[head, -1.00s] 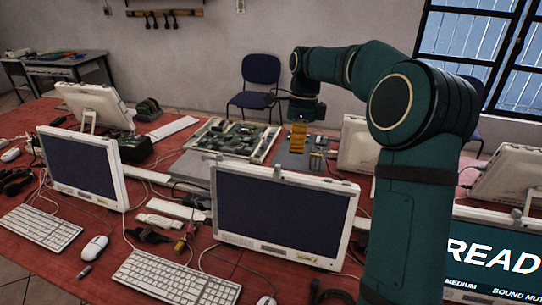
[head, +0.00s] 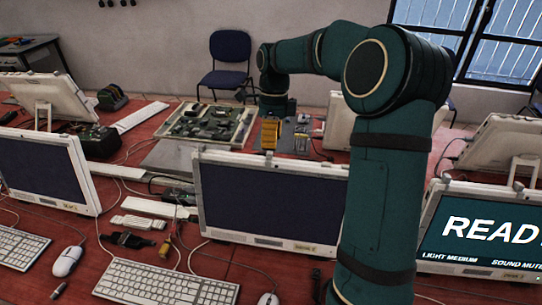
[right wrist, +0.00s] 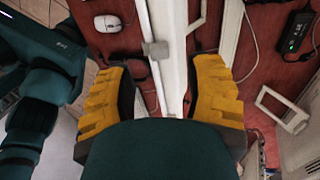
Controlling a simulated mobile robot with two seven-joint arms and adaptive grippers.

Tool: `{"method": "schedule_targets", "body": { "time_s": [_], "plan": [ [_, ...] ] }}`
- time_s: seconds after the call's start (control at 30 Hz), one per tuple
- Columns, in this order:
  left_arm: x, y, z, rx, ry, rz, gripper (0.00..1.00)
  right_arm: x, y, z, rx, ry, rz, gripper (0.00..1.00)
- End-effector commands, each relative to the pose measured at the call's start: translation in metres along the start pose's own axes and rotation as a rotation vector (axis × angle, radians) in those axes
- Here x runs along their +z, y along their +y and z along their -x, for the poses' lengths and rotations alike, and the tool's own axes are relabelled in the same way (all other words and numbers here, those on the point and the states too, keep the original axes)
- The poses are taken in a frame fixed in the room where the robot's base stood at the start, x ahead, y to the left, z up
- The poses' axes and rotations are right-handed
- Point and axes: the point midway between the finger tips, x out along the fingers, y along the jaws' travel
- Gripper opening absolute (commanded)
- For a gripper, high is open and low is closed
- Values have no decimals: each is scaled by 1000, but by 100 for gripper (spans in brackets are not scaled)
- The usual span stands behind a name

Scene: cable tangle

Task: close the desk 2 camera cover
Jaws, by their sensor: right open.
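The middle monitor (head: 270,203) has a small label on its lower frame, too small to read. My right gripper (head: 269,136) hangs over its top edge in the head view, yellow fingers pointing down. In the right wrist view the gripper (right wrist: 163,85) is open and empty, its fingers on either side of a white monitor's top edge (right wrist: 172,80). A small grey block (right wrist: 155,50), apparently the camera cover, sits on that edge just beyond the fingers. I cannot tell whether it is open or shut, or whether anything touches. My left gripper is not in view.
A second monitor (head: 42,172) stands at left and one showing READY (head: 490,230) at right. A keyboard (head: 165,284) and mouse (head: 67,261) lie in front. A board tray (head: 244,130) lies behind. Loose cables cover the red table.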

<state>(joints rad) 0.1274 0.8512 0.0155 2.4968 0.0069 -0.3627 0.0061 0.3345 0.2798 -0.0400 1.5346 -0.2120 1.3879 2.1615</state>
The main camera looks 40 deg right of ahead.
Motion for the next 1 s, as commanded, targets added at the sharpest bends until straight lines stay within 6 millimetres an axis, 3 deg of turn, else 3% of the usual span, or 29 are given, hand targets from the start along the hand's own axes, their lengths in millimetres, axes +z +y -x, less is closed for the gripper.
{"method": "schedule_targets", "body": {
  "time_s": [0.1, 0.3, 0.67, 0.83, 1.0],
  "plan": [
    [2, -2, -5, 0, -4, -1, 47, -1, 0, -21, 1, 1, -1, 53],
    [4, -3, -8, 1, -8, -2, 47, 0, 0, -38, 0, 0, -1, 53],
    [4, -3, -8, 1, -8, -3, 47, 0, 0, -42, -1, -1, 0, 53],
    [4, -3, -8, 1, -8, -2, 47, 0, 0, -42, 0, 0, 0, 0],
    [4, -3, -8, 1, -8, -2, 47, 0, 0, -42, 0, 0, 0, 0]
  ]
}}
